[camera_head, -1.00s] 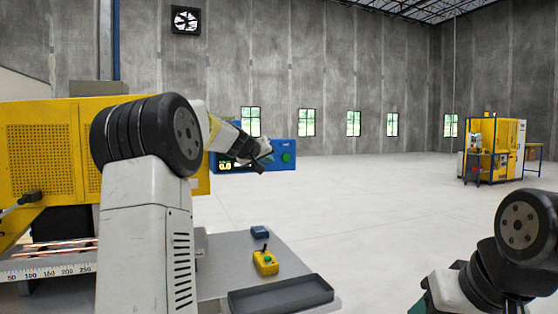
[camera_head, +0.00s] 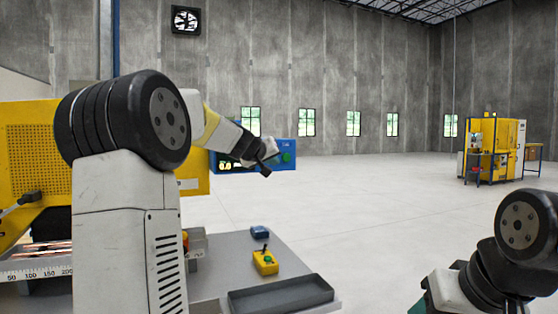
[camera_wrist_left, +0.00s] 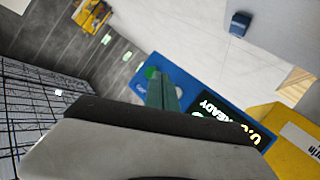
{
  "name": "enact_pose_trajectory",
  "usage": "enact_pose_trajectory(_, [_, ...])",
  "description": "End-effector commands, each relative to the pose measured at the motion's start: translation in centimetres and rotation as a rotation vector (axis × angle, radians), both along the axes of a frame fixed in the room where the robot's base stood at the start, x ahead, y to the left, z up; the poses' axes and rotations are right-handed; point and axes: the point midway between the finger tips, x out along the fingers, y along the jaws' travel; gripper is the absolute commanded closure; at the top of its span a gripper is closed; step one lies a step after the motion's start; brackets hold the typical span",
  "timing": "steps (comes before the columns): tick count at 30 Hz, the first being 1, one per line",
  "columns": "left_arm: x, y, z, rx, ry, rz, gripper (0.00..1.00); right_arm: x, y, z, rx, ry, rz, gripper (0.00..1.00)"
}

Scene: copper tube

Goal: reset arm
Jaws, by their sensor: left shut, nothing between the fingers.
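My left arm rises in front of the yellow machine, its elbow bent. My left gripper (camera_head: 268,165) is small and dark at the end of the arm, in front of the blue box. It is shut and holds nothing. Several copper tubes (camera_head: 40,248) lie behind the ruler at the lower left, partly hidden by my arm. My right arm shows at the lower right, but its gripper is out of view.
The yellow machine (camera_head: 30,140) stands at the left. The blue box (camera_head: 285,148) with a green button is behind my gripper. A grey table (camera_head: 220,255) holds a yellow control box (camera_head: 265,262), a small blue block (camera_head: 260,232) and a dark tray (camera_head: 282,296). Open floor lies to the right.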

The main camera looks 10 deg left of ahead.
Motion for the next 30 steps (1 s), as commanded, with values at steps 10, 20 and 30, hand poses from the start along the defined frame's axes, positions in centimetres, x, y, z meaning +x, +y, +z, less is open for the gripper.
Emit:
enact_pose_trajectory(10, [-1.2, -0.9, 0.0, 0.008, 0.011, -0.020, 1.00, 0.0, 0.0, 0.0, 0.000, 0.000, 0.000, 0.45])
enact_pose_trajectory(20, [-19.8, -8.3, -6.1, 0.142, 0.267, -0.229, 1.00, 0.0, 0.0, 0.0, 0.000, 0.000, 0.000, 0.45])
enact_pose_trajectory(30, [-38.5, -8.3, -17.6, 0.287, 0.568, -0.300, 1.00, 0.0, 0.0, 0.0, 0.000, 0.000, 0.000, 0.45])
